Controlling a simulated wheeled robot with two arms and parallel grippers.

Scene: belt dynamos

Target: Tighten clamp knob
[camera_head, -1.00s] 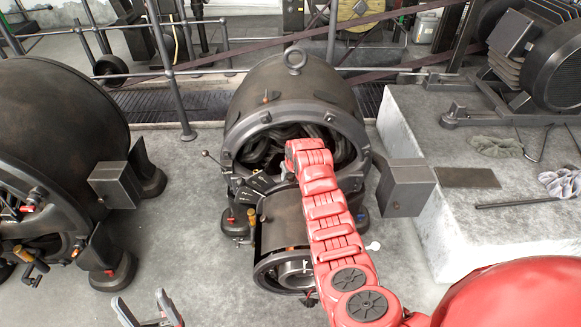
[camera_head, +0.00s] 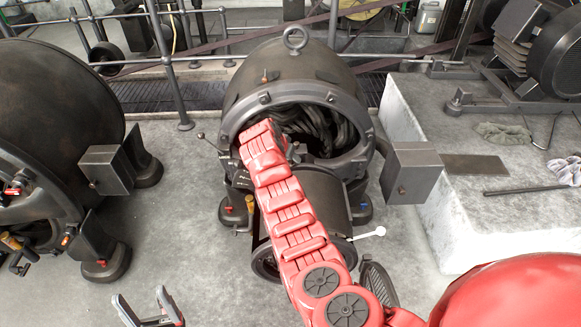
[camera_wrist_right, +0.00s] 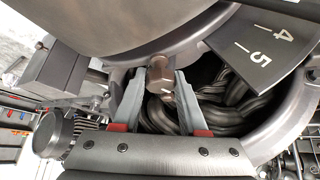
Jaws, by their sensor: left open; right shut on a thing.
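The middle dynamo (camera_head: 290,75) has a dark round housing with an open front and cables inside. In the right wrist view, my right gripper (camera_wrist_right: 160,76) has its grey fingers closed on both sides of a small brownish knob (camera_wrist_right: 160,70), which looks like the clamp knob. A dark plate marked 4 and 5 (camera_wrist_right: 262,45) lies to the right of it. In the head view my red right arm reaches over the dynamo's front, and its gripper and the knob are hidden behind it. My left gripper (camera_head: 146,305) is open and empty at the bottom edge, over the floor.
A second dynamo (camera_head: 55,110) stands at the left. A grey box (camera_head: 411,172) juts from the middle dynamo's right side, near a pale stone plinth (camera_head: 455,225) carrying gloves (camera_head: 503,133) and a rod. A white-tipped handle (camera_head: 370,234) sticks out low right. Railings run behind.

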